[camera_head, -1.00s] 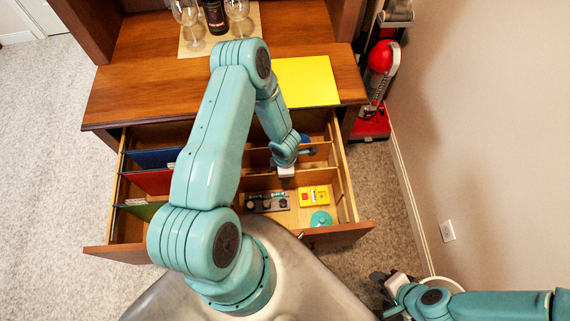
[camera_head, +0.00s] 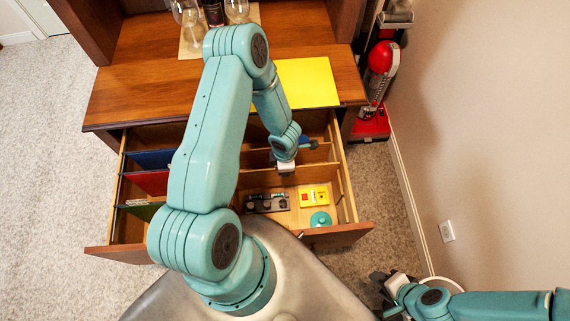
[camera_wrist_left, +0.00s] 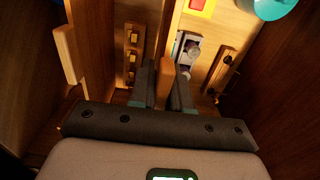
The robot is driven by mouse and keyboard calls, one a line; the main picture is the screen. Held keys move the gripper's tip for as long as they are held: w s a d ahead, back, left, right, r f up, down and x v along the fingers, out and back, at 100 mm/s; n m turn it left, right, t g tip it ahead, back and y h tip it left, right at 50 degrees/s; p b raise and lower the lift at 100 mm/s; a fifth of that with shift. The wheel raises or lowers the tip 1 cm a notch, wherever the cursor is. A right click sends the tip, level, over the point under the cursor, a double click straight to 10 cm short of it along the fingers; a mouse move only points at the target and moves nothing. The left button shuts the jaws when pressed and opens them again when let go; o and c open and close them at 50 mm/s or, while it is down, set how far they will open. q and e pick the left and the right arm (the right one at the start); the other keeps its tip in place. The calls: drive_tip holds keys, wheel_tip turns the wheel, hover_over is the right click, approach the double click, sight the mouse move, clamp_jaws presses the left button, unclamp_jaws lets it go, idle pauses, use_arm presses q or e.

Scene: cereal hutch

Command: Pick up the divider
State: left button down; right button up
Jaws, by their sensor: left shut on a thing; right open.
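The divider (camera_wrist_left: 166,68) is a thin light-wood board, seen edge-on in the left wrist view between the two dark fingers. My left gripper (camera_wrist_left: 165,88) is shut on its top edge. In the head view my left gripper (camera_head: 286,168) is over the middle of the open drawer (camera_head: 345,237), and my left arm hides part of the board and the drawer. I cannot tell how far the board stands clear of the drawer floor. My right gripper (camera_head: 393,284) is open and empty at the lower right, outside the drawer.
Blue, red and green folders (camera_head: 148,182) stand at the drawer's left. A dark item with knobs (camera_head: 266,202), a yellow-red box (camera_head: 314,195) and a teal round thing (camera_head: 320,218) lie in front. A yellow sheet (camera_head: 306,82) and glasses are on the top.

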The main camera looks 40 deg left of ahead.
use_arm(q)
wheel_tip(320, 180, up, 24)
drive_tip(key=p, duration=1.3)
drive_tip(key=shift+f, duration=0.15)
